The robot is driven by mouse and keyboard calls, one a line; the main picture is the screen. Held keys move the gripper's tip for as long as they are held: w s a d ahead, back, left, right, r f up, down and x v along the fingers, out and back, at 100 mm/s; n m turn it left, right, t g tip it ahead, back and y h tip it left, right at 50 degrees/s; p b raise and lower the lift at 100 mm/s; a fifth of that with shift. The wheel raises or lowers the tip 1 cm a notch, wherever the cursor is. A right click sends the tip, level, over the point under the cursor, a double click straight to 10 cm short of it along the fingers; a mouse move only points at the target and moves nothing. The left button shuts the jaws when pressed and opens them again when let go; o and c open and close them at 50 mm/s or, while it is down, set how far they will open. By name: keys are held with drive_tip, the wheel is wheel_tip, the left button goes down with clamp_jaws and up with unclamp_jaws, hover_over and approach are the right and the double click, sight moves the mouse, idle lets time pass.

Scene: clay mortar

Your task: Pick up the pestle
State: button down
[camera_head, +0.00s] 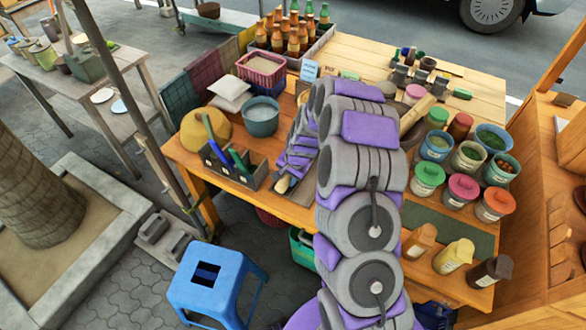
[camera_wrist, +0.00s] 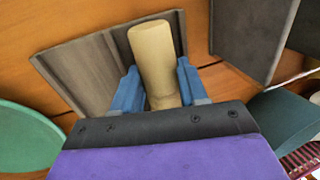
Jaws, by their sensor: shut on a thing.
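The pestle (camera_wrist: 153,50) is a pale wooden rod with a rounded end. In the wrist view it sits between the blue fingers of my gripper (camera_wrist: 158,88), which is shut on it. Its pale end (camera_head: 283,184) also shows in the head view, below my purple and grey wrist near the table's front edge. A grey-brown tray (camera_wrist: 80,70) lies under the pestle; I cannot tell whether the two touch. The pestle's other end is hidden by my gripper.
A compartment box (camera_head: 232,168) with pens stands just left of my gripper. A grey-blue bowl (camera_head: 261,120) is behind it. Lidded jars (camera_head: 428,178) crowd the right side. Another tan wooden piece (camera_head: 418,113) shows behind my arm. A blue stool (camera_head: 212,280) stands in front.

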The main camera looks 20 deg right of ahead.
drive_tip(key=shift+r, duration=0.15)
wheel_tip(320, 180, up, 4)
drive_tip(key=shift+f+p, duration=0.1)
drive_tip(key=shift+p, duration=0.75)
drive_tip(key=s+d+p, duration=0.1)
drive_tip(key=s, duration=0.4)
drive_tip(key=s+d, duration=0.2)
drive_tip(key=s, duration=0.3)
drive_tip(key=s+d+r+p, duration=0.1)
drive_tip(key=s+d, duration=0.1)
drive_tip(key=s, duration=0.3)
drive_tip(key=shift+s+p, duration=0.1)
drive_tip(key=shift+p, duration=0.2)
